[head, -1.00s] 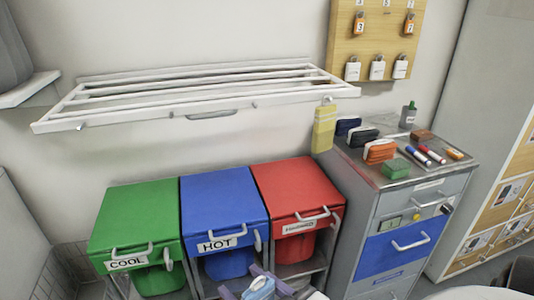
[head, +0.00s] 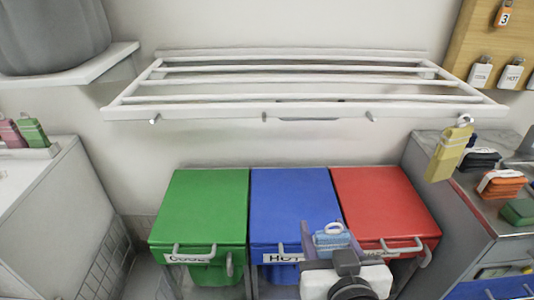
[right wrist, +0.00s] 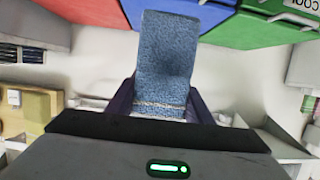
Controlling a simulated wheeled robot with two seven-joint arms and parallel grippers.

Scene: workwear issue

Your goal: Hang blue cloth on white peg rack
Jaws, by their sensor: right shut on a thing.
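The blue cloth (head: 329,240) is in my right gripper (head: 334,250), in front of the blue and red bins and below the rack. A pale loop shows at its top. In the right wrist view the cloth (right wrist: 167,55) is a flat blue piece between the two dark fingers. The white peg rack (head: 230,111) is on the wall, with short pegs along its front rail. A yellow cloth (head: 449,155) hangs at the rightmost peg. The left peg (head: 155,120) and two middle pegs (head: 265,117) are bare. My left gripper is out of view.
Green (head: 205,205), blue (head: 292,195) and red (head: 380,200) lidded bins stand below the rack. A grey cabinet (head: 430,180) with folded cloths on top is at right. A white shelf (head: 75,68) is upper left. The space between rack and bins is open.

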